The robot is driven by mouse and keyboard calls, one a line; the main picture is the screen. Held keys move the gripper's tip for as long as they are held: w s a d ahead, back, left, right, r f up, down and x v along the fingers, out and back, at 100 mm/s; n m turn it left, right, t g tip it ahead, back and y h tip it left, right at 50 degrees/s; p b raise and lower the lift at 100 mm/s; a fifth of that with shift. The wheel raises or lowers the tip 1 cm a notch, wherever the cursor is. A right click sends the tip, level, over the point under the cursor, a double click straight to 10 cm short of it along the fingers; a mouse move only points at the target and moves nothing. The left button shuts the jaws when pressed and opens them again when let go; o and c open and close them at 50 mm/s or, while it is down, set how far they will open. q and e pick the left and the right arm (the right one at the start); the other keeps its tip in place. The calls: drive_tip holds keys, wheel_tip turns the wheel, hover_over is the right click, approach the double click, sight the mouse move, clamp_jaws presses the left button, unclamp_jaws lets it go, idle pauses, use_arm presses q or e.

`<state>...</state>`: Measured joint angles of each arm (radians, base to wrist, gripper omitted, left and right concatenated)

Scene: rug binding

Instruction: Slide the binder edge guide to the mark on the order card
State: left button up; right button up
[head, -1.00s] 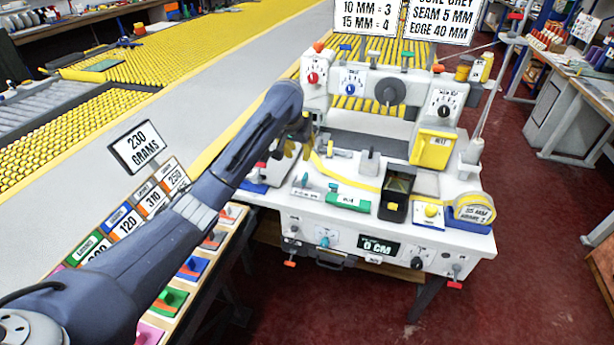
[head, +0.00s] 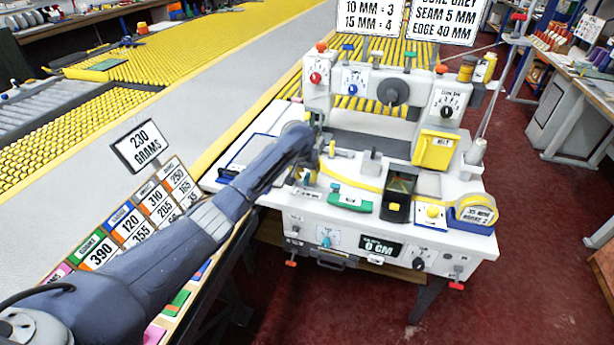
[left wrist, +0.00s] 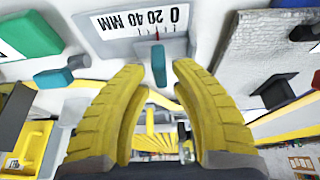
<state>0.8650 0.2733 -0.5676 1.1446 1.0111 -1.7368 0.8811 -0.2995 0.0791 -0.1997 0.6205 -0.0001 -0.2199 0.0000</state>
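My left gripper (head: 312,166) is over the left front of the white machine. In the left wrist view its yellow fingers (left wrist: 159,68) are open. A teal tab (left wrist: 158,64), apparently the edge guide's handle, stands centred between the fingertips, with gaps on both sides. Behind it is a white scale (left wrist: 122,25), seen upside down, marked 0, 20, 40 MM. A red line on it is close to the 20. In the head view the gripper hides the tab. The order card (head: 441,20) reads SEAM 5 MM, EDGE 40 MM. My right gripper is not in view.
A green block (head: 349,199) and a second teal knob (left wrist: 54,78) sit beside the scale. A black box (head: 398,196), yellow button (head: 432,212) and tape roll (head: 475,209) stand further right. A card rack (head: 140,215) is left of the machine.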

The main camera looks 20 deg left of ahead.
use_arm(q)
drive_tip(key=shift+w+f, duration=0.15)
drive_tip(key=shift+f, duration=0.25)
drive_tip(key=shift+o, duration=0.4)
clamp_jaws()
